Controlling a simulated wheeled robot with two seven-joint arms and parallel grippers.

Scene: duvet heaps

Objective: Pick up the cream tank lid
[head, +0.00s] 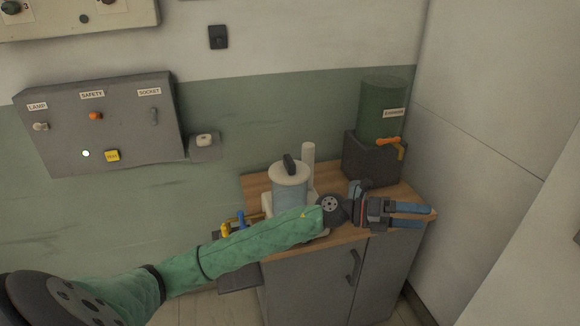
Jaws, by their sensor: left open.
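The cream tank lid (283,178) sits on top of a pale blue tank (290,195) on the wooden counter. A black knob (289,163) stands up from the lid. The tank's cream base (268,205) shows in part; my green-sleeved left arm hides its front. My left gripper (427,217) is open and empty, over the counter's right side. It lies to the right of the lid and lower in the picture, clear of it, with its fingers pointing right. My right gripper is not in view.
A white upright cylinder (308,163) stands just behind the lid. A green container (382,108) with an orange tap (388,142) sits on a dark block (366,160) at the back right. A grey control panel (98,125) is on the wall at left.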

